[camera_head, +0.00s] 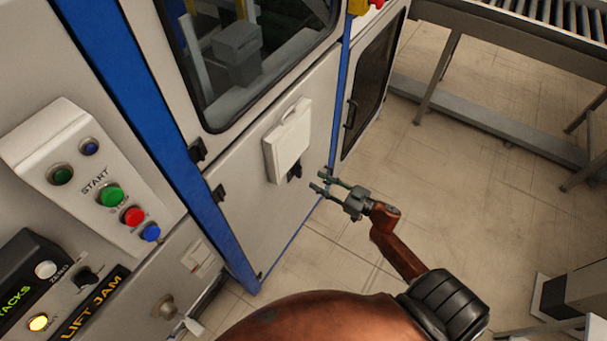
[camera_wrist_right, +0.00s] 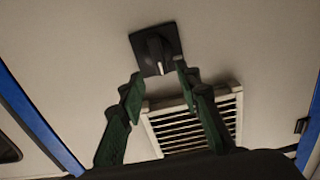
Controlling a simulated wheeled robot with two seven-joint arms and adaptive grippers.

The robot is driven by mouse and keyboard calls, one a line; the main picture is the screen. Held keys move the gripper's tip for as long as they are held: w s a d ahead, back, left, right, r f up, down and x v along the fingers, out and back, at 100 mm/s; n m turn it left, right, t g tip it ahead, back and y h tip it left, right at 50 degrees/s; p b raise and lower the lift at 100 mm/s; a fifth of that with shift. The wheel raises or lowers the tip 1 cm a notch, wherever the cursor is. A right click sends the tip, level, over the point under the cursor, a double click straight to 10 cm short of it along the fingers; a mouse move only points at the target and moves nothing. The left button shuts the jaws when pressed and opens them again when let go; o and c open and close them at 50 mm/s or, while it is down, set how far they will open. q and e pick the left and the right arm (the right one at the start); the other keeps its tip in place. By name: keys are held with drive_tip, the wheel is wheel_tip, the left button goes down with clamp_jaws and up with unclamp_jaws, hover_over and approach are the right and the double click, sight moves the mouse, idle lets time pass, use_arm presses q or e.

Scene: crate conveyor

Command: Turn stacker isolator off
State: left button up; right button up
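The stacker isolator (camera_head: 294,172) looks like a small black rotary switch on the pale cabinet panel, just below a white box-like cover. The right wrist view shows the switch (camera_wrist_right: 156,50) close up, as a black square plate with a dark handle and a pale line running roughly up and down in the picture. My right gripper (camera_head: 323,180) is open and empty, just in front of and below the switch. In the right wrist view its green fingertips (camera_wrist_right: 158,72) are spread on either side of the handle's lower end; I cannot tell whether they touch it. My left gripper is not in view.
The white cover (camera_head: 288,140) sticks out from the panel. A white louvred vent (camera_wrist_right: 195,125) lies beside the switch. A control box (camera_head: 85,175) with coloured buttons is at left. A roller conveyor (camera_head: 510,35) stands at the upper right. Floor (camera_head: 400,190) right of the cabinet is clear.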

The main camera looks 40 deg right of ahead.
sight(301, 172)
drive_tip(key=b+x, duration=0.1)
drive_tip(key=x, duration=0.6)
drive_tip(key=shift+f, duration=0.1)
drive_tip(key=shift+c, duration=0.2)
clamp_jaws()
drive_tip(key=shift+d, duration=0.1)
